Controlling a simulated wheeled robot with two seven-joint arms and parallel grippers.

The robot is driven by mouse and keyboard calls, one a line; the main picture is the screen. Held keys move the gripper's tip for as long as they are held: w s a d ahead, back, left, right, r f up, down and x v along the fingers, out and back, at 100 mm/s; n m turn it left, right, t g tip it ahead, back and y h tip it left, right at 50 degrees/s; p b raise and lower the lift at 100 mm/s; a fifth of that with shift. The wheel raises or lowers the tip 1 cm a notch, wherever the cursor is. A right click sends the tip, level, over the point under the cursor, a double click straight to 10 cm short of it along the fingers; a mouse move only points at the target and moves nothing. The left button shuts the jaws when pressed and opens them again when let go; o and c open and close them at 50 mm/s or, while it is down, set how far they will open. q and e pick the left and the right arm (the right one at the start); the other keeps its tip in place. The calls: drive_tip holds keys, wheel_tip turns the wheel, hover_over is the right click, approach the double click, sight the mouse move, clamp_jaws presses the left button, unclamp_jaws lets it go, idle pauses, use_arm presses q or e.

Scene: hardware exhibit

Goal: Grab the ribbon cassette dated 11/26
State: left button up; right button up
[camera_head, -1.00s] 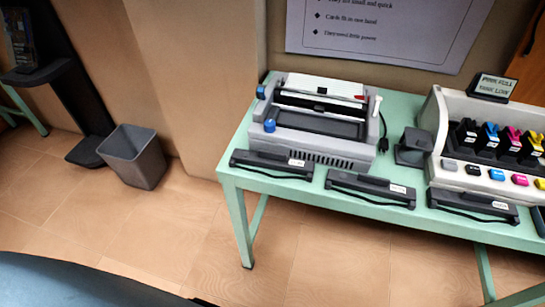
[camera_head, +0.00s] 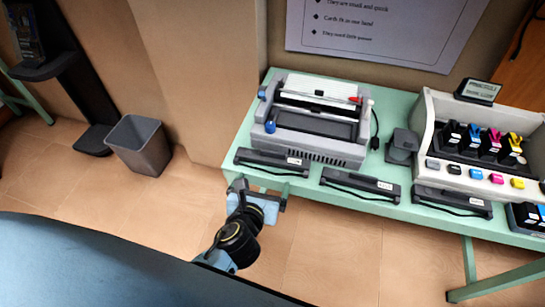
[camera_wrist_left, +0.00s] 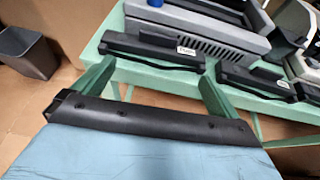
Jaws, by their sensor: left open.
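Three dark ribbon cassettes lie along the front edge of the green table: a left one (camera_head: 272,160), a middle one (camera_head: 360,183) and a right one (camera_head: 452,200). Each has a small white label whose date is too small to read. My left gripper (camera_head: 258,188) is open and empty, in front of and a little below the left cassette. In the left wrist view, the left cassette (camera_wrist_left: 145,50) is ahead of the open fingers (camera_wrist_left: 156,75), apart from them, and the middle cassette (camera_wrist_left: 255,80) is to their right. My right gripper is not in view.
A grey printer (camera_head: 310,118) stands behind the cassettes on the green table (camera_head: 245,125). A small dark block (camera_head: 402,145) and a white ink-cartridge stand (camera_head: 431,115) are to its right. A grey bin (camera_head: 140,146) stands on the floor at left. Floor before the table is clear.

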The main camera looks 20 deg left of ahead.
use_arm(q)
drive_tip(key=b, duration=0.1)
approach(272, 155)
drive_tip(key=w+f, duration=0.2)
drive_tip(key=shift+r+b+x, duration=0.2)
drive_tip(key=shift+b+x, duration=0.05)
drive_tip(key=shift+x, duration=1.1)
drive_tip(key=shift+r+b+x, duration=0.2)
drive_tip(key=shift+r+x, duration=0.05)
drive_tip(key=shift+x, duration=1.15)
drive_tip(key=shift+w+a, duration=0.1)
drive_tip(key=shift+c, duration=0.2)
drive_tip(key=c, duration=1.1)
drive_tip(key=shift+o, duration=0.2)
drive_tip(key=shift+r, duration=0.1)
